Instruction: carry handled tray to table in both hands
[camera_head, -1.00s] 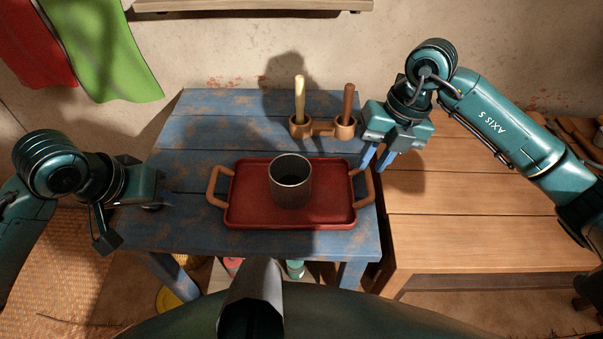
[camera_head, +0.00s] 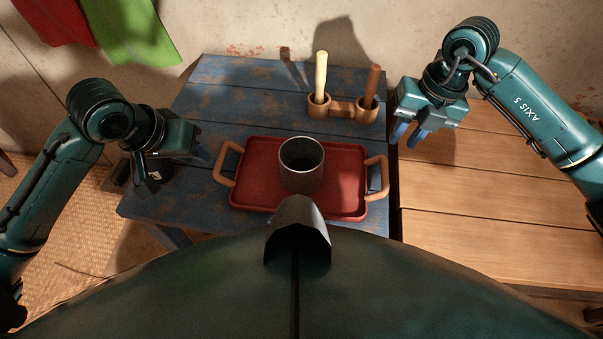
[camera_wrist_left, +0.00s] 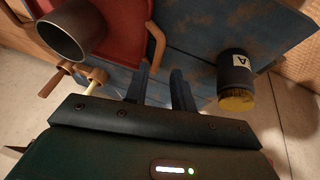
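The red handled tray (camera_head: 250,188) lies flat on the blue table (camera_head: 230,90), with a tan handle at each end. A grey metal cup (camera_head: 302,167) stands on it. My left gripper (camera_head: 205,156) is open and empty, just left of the left handle (camera_head: 227,164). In the left wrist view, its two fingers (camera_wrist_left: 160,88) are apart, with the handle (camera_wrist_left: 155,45) beyond their tips. My right gripper (camera_head: 408,133) is open and empty, up and to the right of the right handle (camera_head: 377,177). Neither gripper visibly touches the tray.
A wooden two-cup holder (camera_head: 342,108) with two upright sticks stands behind the tray. A dark jar (camera_wrist_left: 236,72) labelled A stands near my left gripper. A bare wooden table (camera_head: 480,190) adjoins on the right. The wall is behind; my body covers the front edge.

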